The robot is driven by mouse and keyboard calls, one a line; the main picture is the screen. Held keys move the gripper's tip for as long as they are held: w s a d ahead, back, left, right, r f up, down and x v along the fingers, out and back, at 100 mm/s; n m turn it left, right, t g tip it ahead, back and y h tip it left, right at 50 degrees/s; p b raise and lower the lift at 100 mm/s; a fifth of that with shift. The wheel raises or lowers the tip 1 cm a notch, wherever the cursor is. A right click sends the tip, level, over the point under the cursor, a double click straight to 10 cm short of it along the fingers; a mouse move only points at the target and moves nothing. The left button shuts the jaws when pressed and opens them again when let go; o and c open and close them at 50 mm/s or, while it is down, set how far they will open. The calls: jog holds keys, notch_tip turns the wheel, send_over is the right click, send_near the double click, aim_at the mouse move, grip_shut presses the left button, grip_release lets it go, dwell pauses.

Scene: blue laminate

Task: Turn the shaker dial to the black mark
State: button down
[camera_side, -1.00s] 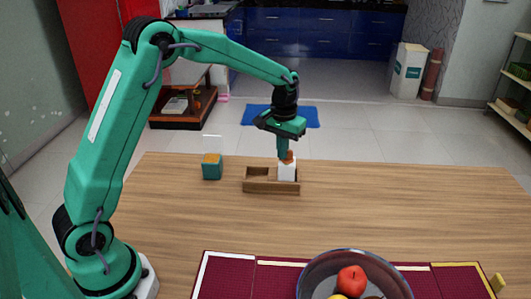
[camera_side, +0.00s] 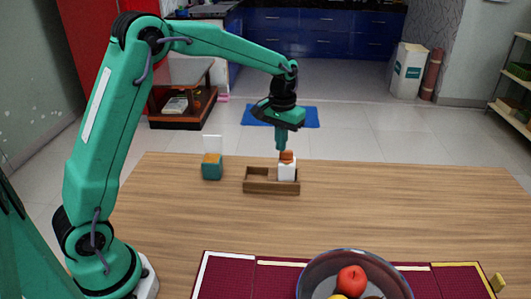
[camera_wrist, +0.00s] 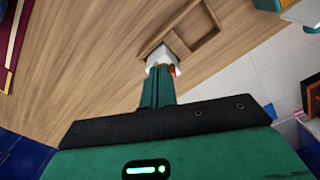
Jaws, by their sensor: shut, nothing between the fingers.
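The shaker is a white block (camera_side: 287,173) with an orange-brown dial (camera_side: 287,157) on top. It stands upright in the right-hand part of a wooden tray (camera_side: 258,187). My gripper (camera_side: 281,148) is shut and empty, pointing down just above the dial and slightly left of it; a small gap seems to separate them. In the wrist view, my shut fingers (camera_wrist: 157,92) cover most of the dial, and the white body (camera_wrist: 163,55) shows beyond them. I cannot make out the black mark in either view.
A teal box (camera_side: 212,172) with an orange top and a white panel stands left of the tray (camera_wrist: 213,43). A bowl (camera_side: 310,280) with fruit sits on a dark red mat (camera_side: 228,277) at the front. The table right of the tray is clear.

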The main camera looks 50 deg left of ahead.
aim_at(287, 155)
jog(key=shift+r, duration=1.5)
jog(key=shift+s+d+r, duration=0.15)
jog(key=shift+d+r, duration=0.1)
jog(key=shift+r, duration=0.2)
jog(key=shift+f, duration=0.1)
notch_tip(287, 155, down, 7)
jog(key=shift+w+a, duration=0.2)
jog(key=shift+w, duration=0.4)
dwell(1.2)
jog(key=shift+s, duration=0.4)
dwell(1.0)
